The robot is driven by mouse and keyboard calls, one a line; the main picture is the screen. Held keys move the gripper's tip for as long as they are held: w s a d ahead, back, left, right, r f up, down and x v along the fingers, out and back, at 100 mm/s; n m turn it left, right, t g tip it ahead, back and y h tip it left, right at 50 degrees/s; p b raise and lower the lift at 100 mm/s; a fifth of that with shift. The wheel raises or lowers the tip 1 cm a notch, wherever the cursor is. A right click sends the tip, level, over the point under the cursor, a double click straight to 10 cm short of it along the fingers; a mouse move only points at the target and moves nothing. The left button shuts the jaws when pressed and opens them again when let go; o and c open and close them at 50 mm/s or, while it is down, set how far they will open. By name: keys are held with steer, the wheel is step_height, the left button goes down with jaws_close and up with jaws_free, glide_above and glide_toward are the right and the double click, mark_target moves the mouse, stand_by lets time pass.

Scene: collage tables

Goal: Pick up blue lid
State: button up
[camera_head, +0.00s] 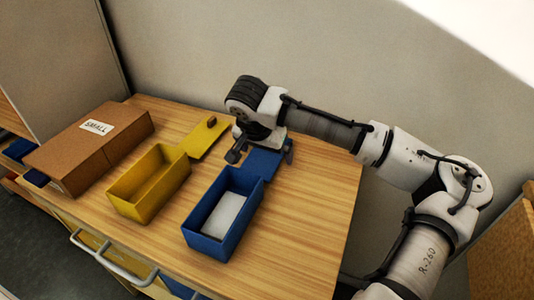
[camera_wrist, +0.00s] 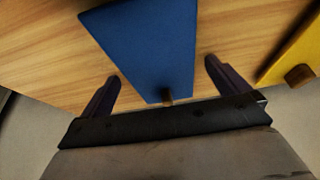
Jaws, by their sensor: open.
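The blue lid (camera_head: 262,162) lies at the far end of the open blue box (camera_head: 230,232), partly hidden under my gripper (camera_head: 262,152). In the wrist view the blue lid (camera_wrist: 150,42) spreads out in front of my gripper (camera_wrist: 162,85). A small dark brown knob (camera_wrist: 167,94) shows at its near end, between the two open fingers. The fingers stand apart on either side of the lid's near end, and nothing is held. I cannot tell the exact height of the fingers above the lid.
An open yellow box (camera_head: 150,185) stands left of the blue box, with a yellow lid (camera_head: 207,137) behind it. A brown cardboard box (camera_head: 75,158) is at the far left. A white item (camera_head: 224,213) lies inside the blue box. The wooden tabletop (camera_head: 310,215) is clear at the right.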

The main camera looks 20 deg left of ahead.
steer(key=shift+c, duration=0.4)
steer(key=c, duration=1)
